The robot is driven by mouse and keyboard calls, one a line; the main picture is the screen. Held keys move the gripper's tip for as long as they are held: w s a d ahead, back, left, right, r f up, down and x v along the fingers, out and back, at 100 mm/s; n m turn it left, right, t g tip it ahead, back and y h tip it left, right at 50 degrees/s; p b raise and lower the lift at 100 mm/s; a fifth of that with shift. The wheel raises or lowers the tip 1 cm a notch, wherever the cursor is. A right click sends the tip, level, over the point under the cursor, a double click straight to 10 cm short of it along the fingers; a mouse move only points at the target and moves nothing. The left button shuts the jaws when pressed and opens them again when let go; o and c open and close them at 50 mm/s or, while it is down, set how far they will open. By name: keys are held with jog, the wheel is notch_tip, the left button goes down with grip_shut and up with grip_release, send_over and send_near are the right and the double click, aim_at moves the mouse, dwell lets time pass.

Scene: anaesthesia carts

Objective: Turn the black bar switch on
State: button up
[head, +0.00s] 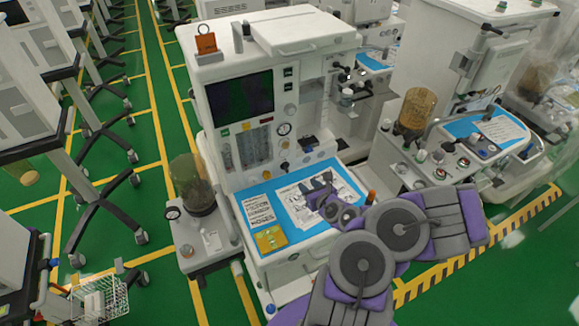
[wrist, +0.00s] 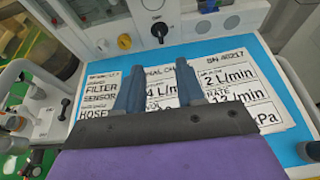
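A black bar-shaped switch (wrist: 159,31) shows in the wrist view on the white front panel of the anaesthesia cart (head: 215,80), right of a yellow knob (wrist: 124,42) and below a round gauge. It looks roughly upright in that view. The head view shows my gripper (head: 322,184) above the printed sheets.
Printed sheets (wrist: 260,100) lie flat on the blue surface below my gripper. A glass canister (head: 192,184) stands left of the cart, and an amber canister (head: 416,110) stands to the right among other carts.

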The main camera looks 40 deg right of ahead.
aim_at(288, 166)
jog(key=b+x, duration=0.5)
jog(key=x, duration=1.1)
jog(key=shift+w+d+b, duration=0.1)
jog(key=shift+w+b, duration=0.25)
jog(key=shift+w, duration=0.3)
grip_shut()
